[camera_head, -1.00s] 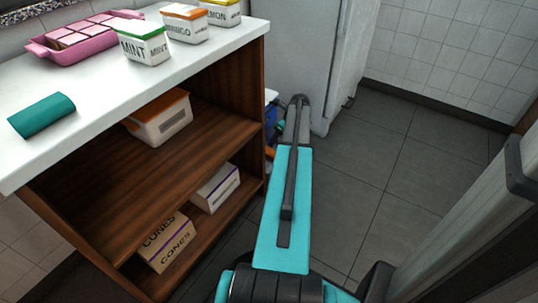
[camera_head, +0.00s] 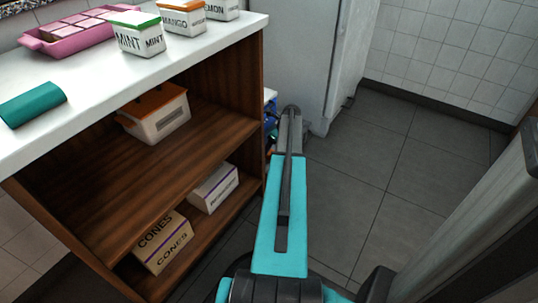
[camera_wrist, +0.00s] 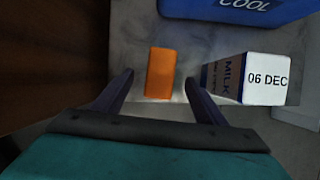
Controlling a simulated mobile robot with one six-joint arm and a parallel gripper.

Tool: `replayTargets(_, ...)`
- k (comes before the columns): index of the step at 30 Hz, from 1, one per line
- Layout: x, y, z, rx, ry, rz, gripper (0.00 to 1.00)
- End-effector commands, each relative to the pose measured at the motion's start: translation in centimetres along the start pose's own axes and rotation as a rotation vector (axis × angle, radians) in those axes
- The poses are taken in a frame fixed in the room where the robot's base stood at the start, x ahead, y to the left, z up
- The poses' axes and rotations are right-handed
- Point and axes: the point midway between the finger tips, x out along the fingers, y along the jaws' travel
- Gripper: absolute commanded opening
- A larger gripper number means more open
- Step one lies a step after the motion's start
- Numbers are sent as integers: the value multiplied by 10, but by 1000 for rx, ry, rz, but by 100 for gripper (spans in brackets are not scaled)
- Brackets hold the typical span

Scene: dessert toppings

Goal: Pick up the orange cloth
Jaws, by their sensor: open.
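The orange cloth (camera_wrist: 160,73) shows in the wrist view as a small upright orange rectangle on a grey surface. My gripper (camera_wrist: 159,78) is open, with one dark finger to the left of the cloth and one to the right. Nothing is held, and a gap shows on each side of the cloth. I cannot tell how far the fingertips are above the surface. In the head view my arm reaches down beside the shelf unit and hides the gripper; I cannot make out the cloth there.
A milk carton (camera_wrist: 265,80) stands close to the right finger. A blue box marked COOL (camera_wrist: 235,10) lies beyond the cloth. A brown panel (camera_wrist: 45,60) is at left. In the head view, the wooden shelf unit (camera_head: 245,85) and pale fridge (camera_head: 310,60) flank my arm; floor at right is clear.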

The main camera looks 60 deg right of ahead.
Motion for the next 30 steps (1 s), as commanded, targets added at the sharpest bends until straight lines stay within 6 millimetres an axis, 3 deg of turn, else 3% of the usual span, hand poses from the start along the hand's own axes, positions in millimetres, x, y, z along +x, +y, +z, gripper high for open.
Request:
replayTargets(8,12,-1,0,-1,0,1,66)
replayTargets(21,50,-1,2,-2,1,2,66)
replayTargets(30,52,-1,3,-2,0,1,66)
